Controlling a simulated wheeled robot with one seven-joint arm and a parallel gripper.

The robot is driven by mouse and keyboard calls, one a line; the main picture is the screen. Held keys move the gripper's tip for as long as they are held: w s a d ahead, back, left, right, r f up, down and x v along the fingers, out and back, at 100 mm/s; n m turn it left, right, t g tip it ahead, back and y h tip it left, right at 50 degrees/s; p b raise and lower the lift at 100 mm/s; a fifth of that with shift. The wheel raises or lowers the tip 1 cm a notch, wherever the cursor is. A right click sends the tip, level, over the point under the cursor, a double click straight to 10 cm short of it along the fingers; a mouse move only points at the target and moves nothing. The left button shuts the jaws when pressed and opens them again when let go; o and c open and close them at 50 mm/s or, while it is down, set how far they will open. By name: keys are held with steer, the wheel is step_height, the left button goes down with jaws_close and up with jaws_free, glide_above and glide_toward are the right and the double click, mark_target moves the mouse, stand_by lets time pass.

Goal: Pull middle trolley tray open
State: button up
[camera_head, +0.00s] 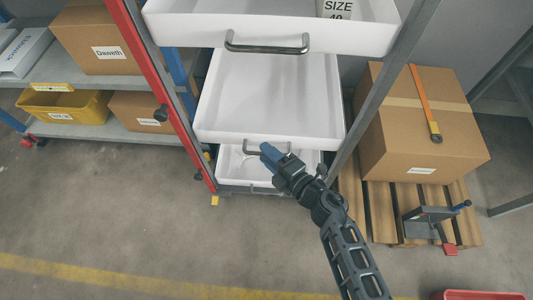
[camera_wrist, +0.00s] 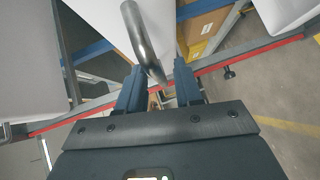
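In the wrist view the curved metal handle (camera_wrist: 142,38) reaches down between the two fingers of my gripper (camera_wrist: 160,75), nearer the left finger. The fingers are apart, with a gap beside the bar. Whether a finger touches the handle I cannot tell.
The top tray (camera_head: 185,32), with its own handle (camera_head: 267,46) and a size card, is above. A lower tray (camera_head: 234,175) is beneath. Red and grey posts flank the trays. At right a carton (camera_head: 420,130) stands on a pallet (camera_head: 380,215). Open floor lies at lower left.

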steer(key=shift+w+a, duration=0.4)
jaws_close()
stand_by(0.4)
